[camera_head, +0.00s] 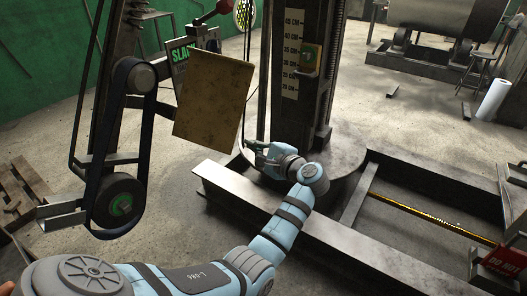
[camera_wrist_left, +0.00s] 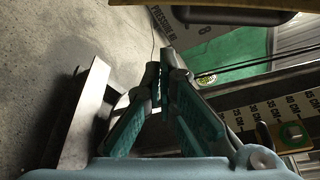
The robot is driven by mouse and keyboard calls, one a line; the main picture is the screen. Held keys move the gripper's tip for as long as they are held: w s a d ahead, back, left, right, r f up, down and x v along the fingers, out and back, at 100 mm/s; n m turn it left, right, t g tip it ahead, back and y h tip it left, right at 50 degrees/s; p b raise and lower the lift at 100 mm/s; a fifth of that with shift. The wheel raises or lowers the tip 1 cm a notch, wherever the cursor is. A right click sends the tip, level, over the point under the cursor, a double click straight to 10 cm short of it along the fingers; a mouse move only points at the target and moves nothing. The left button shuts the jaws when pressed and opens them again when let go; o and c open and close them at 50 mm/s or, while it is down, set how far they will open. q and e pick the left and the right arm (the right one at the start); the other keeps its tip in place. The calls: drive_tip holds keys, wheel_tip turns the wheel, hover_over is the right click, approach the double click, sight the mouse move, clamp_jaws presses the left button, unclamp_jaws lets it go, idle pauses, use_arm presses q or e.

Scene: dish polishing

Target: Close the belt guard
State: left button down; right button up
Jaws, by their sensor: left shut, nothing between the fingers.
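The belt guard looks to be the worn yellow-brown plate (camera_head: 213,100), standing tilted to the right of the belt machine, with the black belt (camera_head: 146,140) and its pulleys exposed. A brown edge (camera_wrist_left: 215,4) at the top of the left wrist view may be the plate's lower edge. My left gripper (camera_head: 254,150) is below and right of the plate, in front of the column, apart from the plate as far as I can tell. Its fingers (camera_wrist_left: 157,82) are shut and empty in the left wrist view. My right gripper is not in view.
A dark column with a centimetre scale (camera_head: 291,55) and a small green-buttoned box (camera_head: 311,57) stands behind my left gripper. Steel beams (camera_head: 300,225) run across the floor below.

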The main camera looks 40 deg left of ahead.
use_arm(q)
drive_tip(key=shift+s+a+r+p, duration=0.4)
drive_tip(key=shift+s+p, duration=0.15)
drive_tip(key=shift+s, duration=0.1)
drive_tip(key=shift+s+a+r+p, duration=0.3)
drive_tip(key=shift+s+a+p, duration=0.05)
drive_tip(key=shift+s+p, duration=0.25)
